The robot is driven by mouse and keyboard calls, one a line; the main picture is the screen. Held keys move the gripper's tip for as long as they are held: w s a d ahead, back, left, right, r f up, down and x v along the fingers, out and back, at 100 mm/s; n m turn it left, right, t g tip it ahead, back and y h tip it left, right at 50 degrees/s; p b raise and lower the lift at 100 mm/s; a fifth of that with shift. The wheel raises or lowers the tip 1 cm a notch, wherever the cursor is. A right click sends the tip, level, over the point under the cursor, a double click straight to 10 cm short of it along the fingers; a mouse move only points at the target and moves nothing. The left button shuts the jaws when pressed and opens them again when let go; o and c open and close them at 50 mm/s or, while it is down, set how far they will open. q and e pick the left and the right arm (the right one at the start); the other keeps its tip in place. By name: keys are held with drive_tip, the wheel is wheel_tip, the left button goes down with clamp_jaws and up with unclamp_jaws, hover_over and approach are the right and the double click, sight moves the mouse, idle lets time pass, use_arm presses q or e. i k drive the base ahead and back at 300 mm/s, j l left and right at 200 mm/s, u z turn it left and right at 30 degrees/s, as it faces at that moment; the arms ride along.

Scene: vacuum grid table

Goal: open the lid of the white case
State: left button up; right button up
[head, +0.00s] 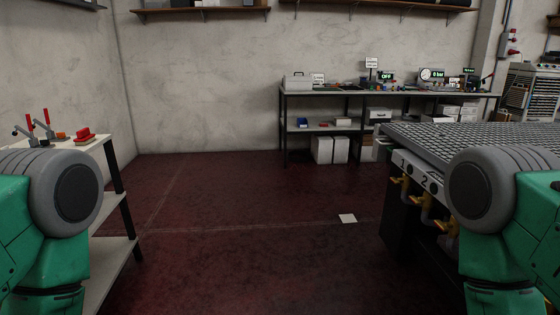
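A pale grey-white case (298,82) with a handle on top stands at the left end of the long workbench against the back wall. It is small in the head view and its lid looks shut, though fine detail cannot be made out. A small white sign (319,78) stands just to its right. Only green and grey links of my two arms show, at the lower left and lower right. Neither gripper is in the picture, and both arms are far from the case.
The workbench (345,94) holds several devices and signs. The grid table (470,140) with yellow valves (426,208) stands on the right. A side table (95,150) with red-handled clamps (47,120) is on the left.

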sight(303, 77)
drive_tip(key=i, duration=3.9)
drive_tip(key=i+z, duration=0.1)
drive_tip(key=i, duration=0.55)
drive_tip(key=i+j+z, duration=0.15)
drive_tip(key=i, duration=0.5)
drive_tip(key=i+j+z, duration=0.1)
drive_tip(key=i, duration=0.55)
drive_tip(key=i+l+u, duration=0.1)
drive_tip(key=i, duration=0.4)
drive_tip(key=i+l+u, duration=0.1)
drive_tip(key=i+l, duration=0.15)
drive_tip(key=i, duration=0.2)
drive_tip(key=i+l, duration=0.2)
drive_tip(key=i, duration=0.25)
drive_tip(key=u, duration=0.05)
